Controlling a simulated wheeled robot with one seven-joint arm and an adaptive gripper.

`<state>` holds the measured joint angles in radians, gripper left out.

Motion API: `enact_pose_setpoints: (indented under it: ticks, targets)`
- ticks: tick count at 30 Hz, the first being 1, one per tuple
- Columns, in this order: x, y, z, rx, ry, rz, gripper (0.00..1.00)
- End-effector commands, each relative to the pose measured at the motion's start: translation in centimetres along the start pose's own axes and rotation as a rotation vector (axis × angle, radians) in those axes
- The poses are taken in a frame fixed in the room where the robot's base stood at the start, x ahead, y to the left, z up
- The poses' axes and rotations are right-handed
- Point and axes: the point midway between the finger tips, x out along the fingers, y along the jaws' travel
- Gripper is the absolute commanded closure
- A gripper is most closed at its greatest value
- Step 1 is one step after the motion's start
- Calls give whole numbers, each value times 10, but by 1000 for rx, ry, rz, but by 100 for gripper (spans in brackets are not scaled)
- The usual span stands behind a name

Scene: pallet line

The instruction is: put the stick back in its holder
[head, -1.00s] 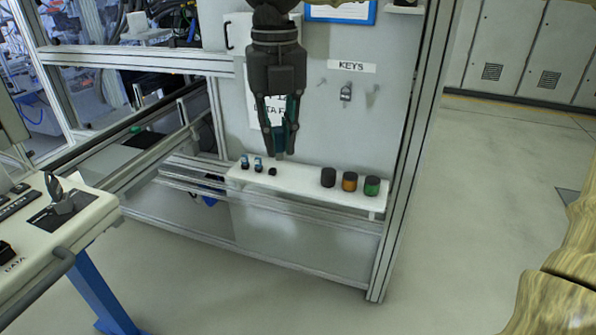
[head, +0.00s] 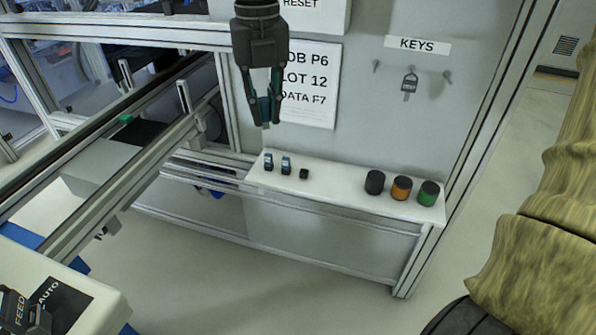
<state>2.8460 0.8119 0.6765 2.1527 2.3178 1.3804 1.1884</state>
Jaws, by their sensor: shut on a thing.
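My gripper (head: 265,118) is in the upper left-middle of the head view, pointing down, in front of the grey panel. Its fingers are shut on the stick, which is mostly hidden between the dark fingertips; only a small tip may show. On the white shelf (head: 335,190) below, a small black holder (head: 304,174) shows no stick in it. To its left, two similar holders carry blue-and-silver sticks, a left one (head: 268,162) and a middle one (head: 286,166). In the picture, my gripper is above these holders and apart from them.
A black jar (head: 375,182), an orange jar (head: 401,188) and a green jar (head: 428,193) stand on the shelf's right part. A key (head: 409,84) hangs under the KEYS label. A lettered sheet (head: 310,85) is behind my gripper. A console (head: 75,292) is at lower left.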

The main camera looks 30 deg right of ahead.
Motion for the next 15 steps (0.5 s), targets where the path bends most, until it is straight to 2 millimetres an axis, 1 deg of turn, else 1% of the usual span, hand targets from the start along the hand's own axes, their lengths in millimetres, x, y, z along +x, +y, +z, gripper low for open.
enact_pose_setpoints:
  ticks: [1, 2, 3, 8, 9, 11, 12, 15]
  targets:
    - [26, -9, 8, 17, 5, -1, 100]
    - [39, -14, 13, 27, 5, -1, 100]
    - [56, -22, 21, 41, 7, -1, 100]
    - [126, -56, 44, 88, 8, -3, 100]
    - [143, -66, 48, 99, 8, -4, 100]
    - [168, -80, 53, 112, 8, -6, 100]
    - [183, -90, 56, 121, 8, -7, 100]
    - [218, -112, 62, 140, 6, -10, 100]
